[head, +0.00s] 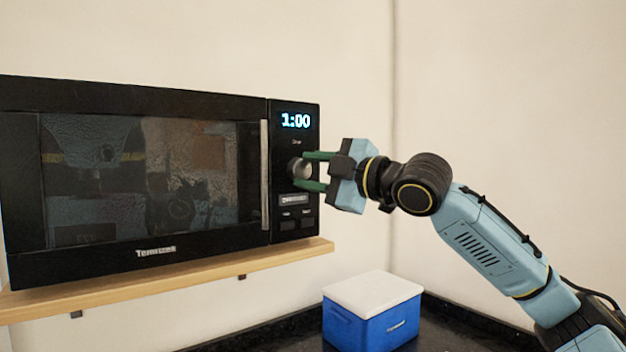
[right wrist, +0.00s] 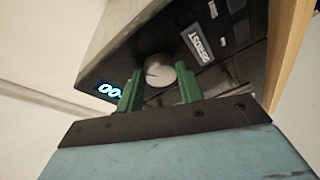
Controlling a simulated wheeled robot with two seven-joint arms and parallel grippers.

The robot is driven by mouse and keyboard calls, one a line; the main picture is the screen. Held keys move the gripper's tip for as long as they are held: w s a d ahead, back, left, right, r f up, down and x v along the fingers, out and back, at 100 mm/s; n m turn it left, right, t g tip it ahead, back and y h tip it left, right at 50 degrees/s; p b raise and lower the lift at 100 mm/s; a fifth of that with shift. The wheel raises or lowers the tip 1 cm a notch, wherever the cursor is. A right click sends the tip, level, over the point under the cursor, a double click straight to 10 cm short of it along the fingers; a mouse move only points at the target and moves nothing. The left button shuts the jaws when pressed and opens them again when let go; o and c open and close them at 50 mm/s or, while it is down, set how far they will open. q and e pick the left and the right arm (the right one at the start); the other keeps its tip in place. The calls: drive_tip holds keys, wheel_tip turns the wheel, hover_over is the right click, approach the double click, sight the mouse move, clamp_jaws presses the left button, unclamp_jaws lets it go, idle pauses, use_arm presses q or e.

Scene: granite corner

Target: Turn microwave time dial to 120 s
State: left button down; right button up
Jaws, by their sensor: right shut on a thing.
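The black microwave (head: 150,110) has its door closed, and its display (head: 295,121) reads 1:00. In the right wrist view the dial (right wrist: 159,70) shows between the two fingertips of the gripper (right wrist: 158,84), and part of the display (right wrist: 110,90) is seen rotated. My left gripper is not in view.
The microwave stands on a wooden shelf (head: 170,277) fixed to the wall. A blue box with a white lid (head: 372,318) stands on the dark counter (head: 450,325) below. Buttons (head: 293,199) lie just under the dial. The wall at right is bare.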

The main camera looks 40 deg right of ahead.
drive_tip(key=m, duration=0.2)
drive_tip(key=m+t+b, duration=0.1)
drive_tip(key=shift+a+f+m, duration=0.15)
drive_tip(key=shift+f+m, duration=0.1)
drive_tip(key=shift+m, duration=0.15)
drive_tip(key=m+h, duration=0.1)
drive_tip(key=m, duration=0.2)
drive_tip(key=shift+t+b, duration=0.35)
drive_tip(key=shift+t, duration=0.05)
drive_tip(key=m+h, duration=0.1)
drive_tip(key=m, duration=0.2)
drive_tip(key=shift+a+f+t, duration=0.1)
drive_tip(key=shift+a+t, duration=0.05)
drive_tip(key=shift+t, duration=0.15)
drive_tip(key=shift+w+a+m+h, duration=0.1)
drive_tip(key=shift+m+h, duration=0.7)
drive_tip(key=shift+m, duration=1.4)
drive_tip(key=o, duration=1)
